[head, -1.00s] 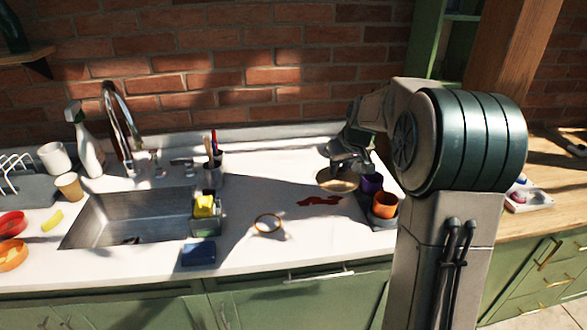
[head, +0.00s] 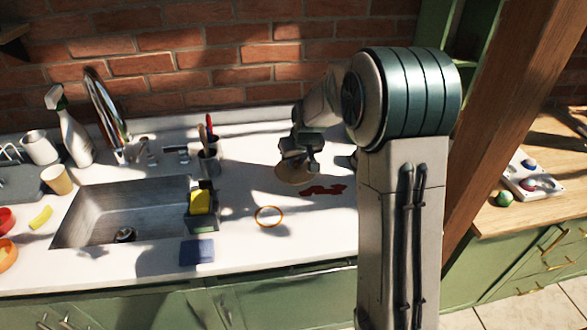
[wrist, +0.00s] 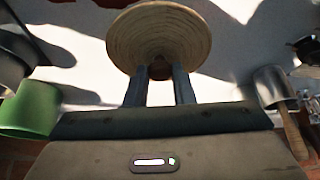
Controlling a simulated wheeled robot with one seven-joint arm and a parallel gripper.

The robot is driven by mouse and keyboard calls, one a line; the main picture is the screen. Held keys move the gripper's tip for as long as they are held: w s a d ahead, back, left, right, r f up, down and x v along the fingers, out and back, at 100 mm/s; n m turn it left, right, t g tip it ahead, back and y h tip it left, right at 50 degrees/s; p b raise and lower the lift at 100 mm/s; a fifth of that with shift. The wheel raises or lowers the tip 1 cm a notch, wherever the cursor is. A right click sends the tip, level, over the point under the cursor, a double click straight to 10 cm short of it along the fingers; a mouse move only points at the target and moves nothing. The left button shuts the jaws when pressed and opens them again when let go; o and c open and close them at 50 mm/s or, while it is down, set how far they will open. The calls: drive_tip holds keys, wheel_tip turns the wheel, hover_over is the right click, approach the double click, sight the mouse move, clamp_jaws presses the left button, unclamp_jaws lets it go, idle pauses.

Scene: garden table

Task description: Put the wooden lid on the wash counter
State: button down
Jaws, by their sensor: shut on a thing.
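The wooden lid (head: 290,175) is a round, pale disc at the back of the white wash counter (head: 240,180), right of the sink. My gripper (head: 298,160) is shut on the lid from above. In the wrist view the lid (wrist: 160,30) is held by its small knob between the two fingertips (wrist: 160,75). The lid is close to the counter top; I cannot tell whether it touches. The far edge of the lid is partly hidden by my gripper in the head view.
A utensil cup (head: 208,160), a caddy with a yellow sponge (head: 200,201) and a blue cloth (head: 197,252) stand or lie beside the sink (head: 120,215). Counter between cup and lid is clear.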

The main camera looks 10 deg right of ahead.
sight(294, 171)
drive_tip(key=shift+a+f, duration=0.45)
drive_tip(key=shift+f+p, duration=0.5)
drive_tip(key=shift+f, duration=1.3)
drive_tip(key=shift+f, duration=0.1)
drive_tip(key=c, duration=1.2)
unclamp_jaws()
drive_tip(key=shift+c, duration=0.2)
drive_tip(key=b+v, duration=0.2)
drive_tip(key=v, duration=0.9)
drive_tip(key=s+d+r+m, duration=0.1)
drive_tip(key=s, duration=1.3)
drive_tip(key=s+d+r+m+g+h, duration=0.1)
drive_tip(key=s+r, duration=0.1)
drive_tip(key=s, duration=1.2)
drive_tip(key=shift+s+d+r+g, duration=0.3)
drive_tip(key=shift+s+r, duration=0.05)
